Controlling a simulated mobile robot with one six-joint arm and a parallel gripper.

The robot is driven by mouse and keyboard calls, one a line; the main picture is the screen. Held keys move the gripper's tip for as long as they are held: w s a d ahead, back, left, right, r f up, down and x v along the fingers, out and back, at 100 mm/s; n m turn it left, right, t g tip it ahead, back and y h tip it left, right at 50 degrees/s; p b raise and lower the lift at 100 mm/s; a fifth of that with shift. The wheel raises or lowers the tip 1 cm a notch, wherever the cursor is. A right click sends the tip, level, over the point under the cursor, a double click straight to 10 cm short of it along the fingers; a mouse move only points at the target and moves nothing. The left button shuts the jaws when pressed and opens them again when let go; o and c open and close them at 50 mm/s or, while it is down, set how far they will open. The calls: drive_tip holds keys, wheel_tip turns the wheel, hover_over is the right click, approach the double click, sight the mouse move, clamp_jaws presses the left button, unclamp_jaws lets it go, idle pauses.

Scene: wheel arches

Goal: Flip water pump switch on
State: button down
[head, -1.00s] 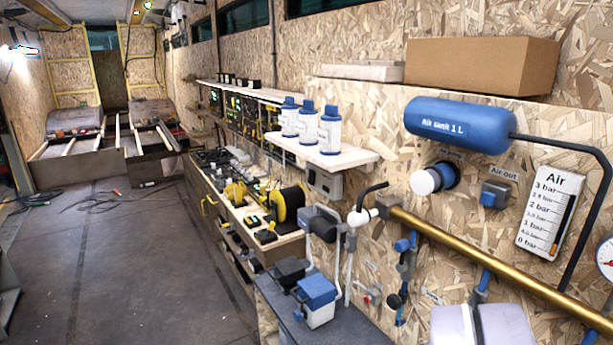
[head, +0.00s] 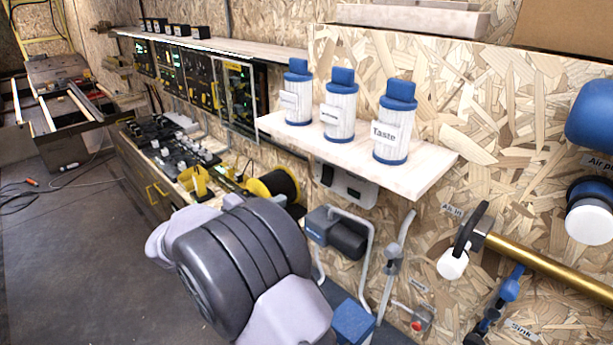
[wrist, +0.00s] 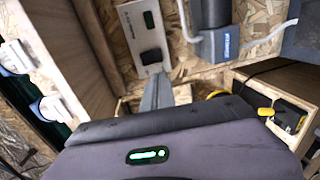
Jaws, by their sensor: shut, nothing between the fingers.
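A pale metal switch plate (wrist: 143,38) is on the chipboard wall in the wrist view. It has a dark rocker switch (wrist: 152,57) and a small dark-green window (wrist: 149,20); its lettering is too small to read. In the head view the plate (head: 345,186) sits under the bottle shelf. The blue and dark pump (head: 335,232) is on the wall below it, and also shows in the wrist view (wrist: 215,42). My gripper (wrist: 158,80) is shut and empty, its tip close to the plate's rocker end; contact cannot be told. My arm hides the gripper in the head view.
A wooden shelf (head: 430,176) with three white-and-blue bottles overhangs the plate. Grey pipes (head: 388,265) run beside the pump. A yellow reel (head: 272,187) and a cluttered bench lie behind my arm. Open floor (head: 90,270) is at the left.

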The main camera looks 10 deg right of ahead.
sight(325, 183)
drive_tip(key=b+x, duration=0.4)
drive_tip(key=x, duration=1)
drive_tip(key=shift+s+d+r, duration=0.1)
drive_tip(key=shift+d, duration=0.05)
